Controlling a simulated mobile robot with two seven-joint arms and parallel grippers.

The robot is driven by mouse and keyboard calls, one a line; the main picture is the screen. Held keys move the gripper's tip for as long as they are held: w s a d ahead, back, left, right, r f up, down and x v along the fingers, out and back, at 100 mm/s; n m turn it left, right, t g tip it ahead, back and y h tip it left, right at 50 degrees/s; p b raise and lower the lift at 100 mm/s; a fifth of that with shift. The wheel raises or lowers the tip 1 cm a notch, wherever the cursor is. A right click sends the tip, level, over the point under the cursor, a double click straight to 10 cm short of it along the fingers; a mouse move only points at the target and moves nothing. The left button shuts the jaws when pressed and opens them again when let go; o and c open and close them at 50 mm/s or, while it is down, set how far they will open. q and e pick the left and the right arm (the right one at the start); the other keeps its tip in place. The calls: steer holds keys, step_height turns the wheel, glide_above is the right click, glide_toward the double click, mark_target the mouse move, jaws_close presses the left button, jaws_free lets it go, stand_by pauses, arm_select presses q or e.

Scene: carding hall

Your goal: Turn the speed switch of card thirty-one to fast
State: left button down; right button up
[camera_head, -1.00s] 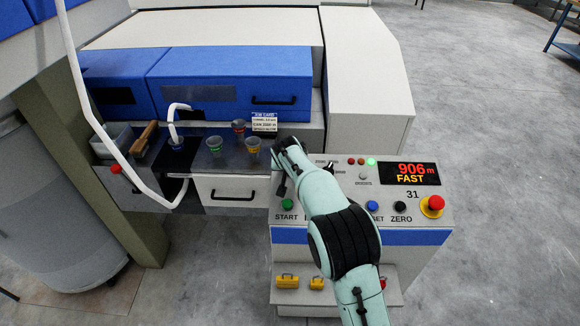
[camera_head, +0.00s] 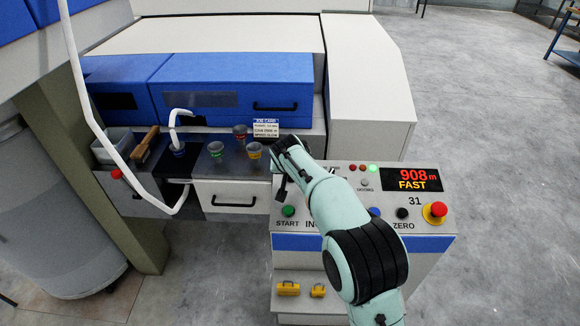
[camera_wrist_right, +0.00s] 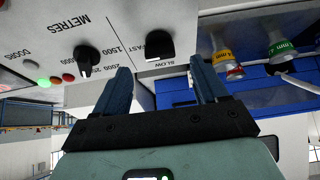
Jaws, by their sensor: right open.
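The control panel of card thirty-one (camera_head: 440,190) has a display (camera_head: 411,179) that reads 908 m and FAST in lit letters. The speed switch (camera_wrist_right: 160,45), a black knob with FAST and SLOW lettering beside it, shows in the right wrist view, just beyond my fingertips. In the head view my arm hides it. My right gripper (camera_wrist_right: 162,78) is open, its two dark blue fingers apart with nothing between them. It seems to be apart from the knob. My left gripper is not in view.
The METRES knob (camera_wrist_right: 87,60) is close beside the left finger. The panel also bears a green START button (camera_head: 288,211), a black ZERO button (camera_head: 402,213) and a red stop button (camera_head: 438,209). Several cups (camera_head: 216,149) stand on the shelf, near a small sign (camera_head: 265,129).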

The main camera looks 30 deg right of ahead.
steer(key=v, duration=0.7)
steer(key=shift+s+r+b, duration=0.3)
steer(key=shift+a, duration=0.1)
